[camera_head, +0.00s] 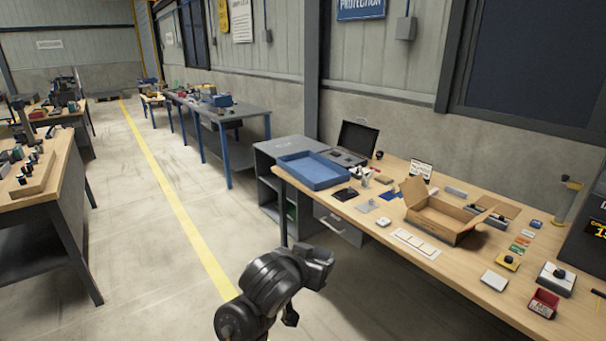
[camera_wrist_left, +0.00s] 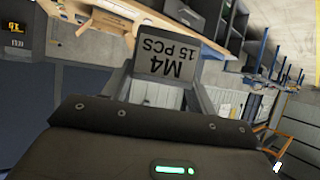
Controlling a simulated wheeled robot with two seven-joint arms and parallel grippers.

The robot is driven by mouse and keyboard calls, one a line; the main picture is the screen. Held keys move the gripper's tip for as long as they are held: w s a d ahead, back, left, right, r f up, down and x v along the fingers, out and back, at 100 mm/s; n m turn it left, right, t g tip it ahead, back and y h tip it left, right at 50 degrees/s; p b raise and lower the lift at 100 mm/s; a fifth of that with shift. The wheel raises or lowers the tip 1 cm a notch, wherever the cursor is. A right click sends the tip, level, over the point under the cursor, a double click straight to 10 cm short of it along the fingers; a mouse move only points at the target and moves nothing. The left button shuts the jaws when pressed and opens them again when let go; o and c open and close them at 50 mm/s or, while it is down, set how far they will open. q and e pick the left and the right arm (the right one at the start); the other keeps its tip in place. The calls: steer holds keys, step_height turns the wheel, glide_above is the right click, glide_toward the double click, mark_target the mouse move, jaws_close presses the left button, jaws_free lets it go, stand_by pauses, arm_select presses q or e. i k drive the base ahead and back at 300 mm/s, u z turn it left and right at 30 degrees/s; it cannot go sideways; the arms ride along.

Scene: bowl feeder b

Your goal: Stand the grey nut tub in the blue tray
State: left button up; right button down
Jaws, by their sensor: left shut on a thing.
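The blue tray (camera_head: 312,170) lies on the far left end of the wooden workbench in the head view; its inside looks empty. My left gripper (camera_head: 318,257) is in front of the bench, low in the picture and well apart from the tray. In the left wrist view my left gripper (camera_wrist_left: 163,88) is shut on the grey nut tub (camera_wrist_left: 168,57), whose label reads M4 15 PCS and appears upside down. I cannot make out the tub in the head view. My right gripper is not in view.
The workbench (camera_head: 402,265) holds an open cardboard box (camera_head: 440,216), a black case (camera_head: 357,140) behind the tray, and several small items right of the tray. A grey cabinet (camera_head: 270,155) stands at the bench's left end.

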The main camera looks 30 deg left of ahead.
mark_target(312, 172)
steer(key=u, duration=0.7)
steer(key=i, duration=0.8)
steer(key=u, duration=1.1)
steer(key=i, duration=1.25)
steer(key=z, duration=0.5)
steer(key=i, duration=1.05)
steer(key=z, duration=1.2)
steer(key=i, duration=0.3)
steer(key=z, duration=0.25)
